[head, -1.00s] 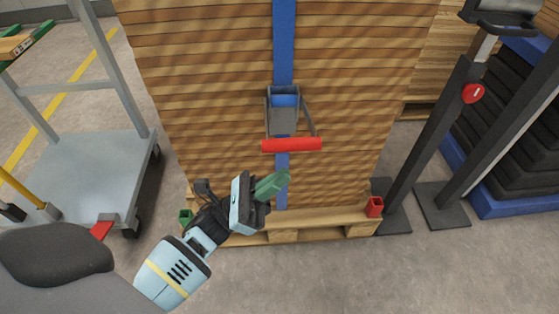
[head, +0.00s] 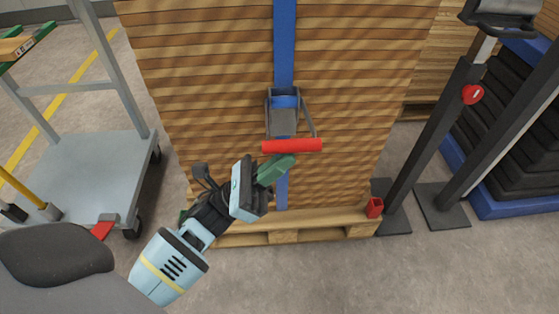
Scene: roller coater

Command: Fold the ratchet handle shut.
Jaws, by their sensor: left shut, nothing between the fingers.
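The ratchet (head: 284,118) is a grey metal buckle on a vertical blue strap (head: 284,40) around a stack of wooden boards. Its handle, with a red grip bar (head: 292,146), sticks out below and toward me, unfolded. My left gripper (head: 278,167) has green fingers, shut and empty. Its fingertips are just under the left half of the red grip in the picture; I cannot tell whether they touch it. My right gripper is not in view.
The board stack (head: 210,110) stands on a wooden pallet (head: 300,230) with a red block (head: 374,207) at its right end. A grey cart (head: 90,165) stands at left. Dark posts (head: 430,140) stand at right. The floor in front is clear.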

